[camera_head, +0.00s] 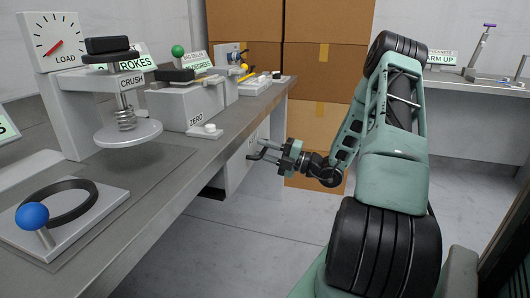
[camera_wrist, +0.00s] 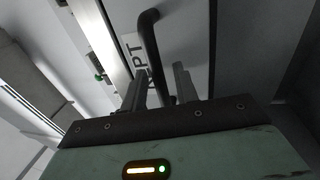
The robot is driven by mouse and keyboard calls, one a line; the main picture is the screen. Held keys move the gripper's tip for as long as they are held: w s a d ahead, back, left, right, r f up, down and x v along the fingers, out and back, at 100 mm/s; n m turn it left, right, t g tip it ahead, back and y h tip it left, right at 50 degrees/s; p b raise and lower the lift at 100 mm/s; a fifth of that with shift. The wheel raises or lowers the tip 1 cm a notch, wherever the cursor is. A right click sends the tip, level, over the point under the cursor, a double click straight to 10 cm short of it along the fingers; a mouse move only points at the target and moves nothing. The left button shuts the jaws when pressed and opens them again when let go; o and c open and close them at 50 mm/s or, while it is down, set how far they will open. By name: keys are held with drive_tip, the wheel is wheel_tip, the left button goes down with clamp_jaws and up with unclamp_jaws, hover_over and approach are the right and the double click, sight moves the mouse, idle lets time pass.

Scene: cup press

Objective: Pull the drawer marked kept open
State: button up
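The drawer front (camera_wrist: 185,40) is pale and flat, with a white label whose visible letters end in "PT". A dark bar handle (camera_wrist: 150,45) stands out from it. My gripper (camera_wrist: 158,85) is at the handle, with one finger on each side of the bar. In the head view my gripper (camera_head: 272,149) reaches left to the drawer unit (camera_head: 238,165) under the bench. The drawer looks shut or nearly so.
The grey workbench (camera_head: 165,165) runs above and left of my gripper, with a press (camera_head: 128,132) and several devices on it. Stacked cardboard boxes (camera_head: 320,85) stand behind. The floor (camera_head: 230,245) in front of the drawer unit is clear.

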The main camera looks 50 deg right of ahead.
drive_tip(key=shift+w, duration=0.1)
clamp_jaws()
